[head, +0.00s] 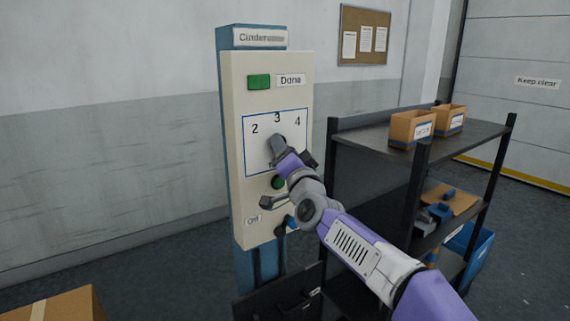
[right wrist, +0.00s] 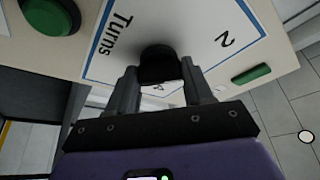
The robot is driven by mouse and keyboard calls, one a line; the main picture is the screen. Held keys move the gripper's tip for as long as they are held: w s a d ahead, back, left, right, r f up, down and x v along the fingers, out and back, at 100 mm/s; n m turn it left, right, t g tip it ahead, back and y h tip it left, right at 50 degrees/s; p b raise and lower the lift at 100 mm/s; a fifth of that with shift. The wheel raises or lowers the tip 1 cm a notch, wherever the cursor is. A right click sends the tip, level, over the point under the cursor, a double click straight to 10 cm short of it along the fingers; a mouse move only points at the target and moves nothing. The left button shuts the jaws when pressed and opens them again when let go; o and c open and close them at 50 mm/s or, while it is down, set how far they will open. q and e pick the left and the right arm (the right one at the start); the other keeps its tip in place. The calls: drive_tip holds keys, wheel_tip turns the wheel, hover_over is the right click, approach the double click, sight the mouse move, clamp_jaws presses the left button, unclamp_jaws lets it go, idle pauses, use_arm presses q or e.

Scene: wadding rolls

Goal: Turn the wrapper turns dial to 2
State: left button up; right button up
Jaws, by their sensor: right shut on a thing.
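The turns dial is a dark round knob (right wrist: 158,62) on a white, blue-framed plate marked 2, 3 and 4, on the front of a beige control panel (head: 237,150). My right gripper (head: 278,148) is at the plate, below the 3, with its arm coming in from the lower right. In the right wrist view its two fingers (right wrist: 160,78) stand on either side of the knob, shut on it. The fingers and wrist hide most of the dial in the head view, and I cannot tell which number it points to. My left gripper is not in view.
The panel has a green "Done" button (head: 259,82), a round green button (head: 278,182) and an "Off" label (head: 253,220). A dark shelf rack (head: 375,135) with cardboard bins (head: 408,128) stands close at right. A cardboard box (head: 60,306) lies lower left. Floor left of the panel is clear.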

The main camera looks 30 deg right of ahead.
drive_tip(key=shift+f+n+y+b, duration=0.1)
drive_tip(key=shift+n+y+b, duration=0.2)
drive_tip(key=shift+n+b, duration=0.3)
drive_tip(key=o, duration=1)
drive_tip(key=shift+o, duration=0.2)
drive_tip(key=v, duration=0.7)
drive_tip(key=shift+s+b, duration=0.25)
drive_tip(key=shift+b, duration=0.2)
drive_tip(key=shift+f, duration=0.15)
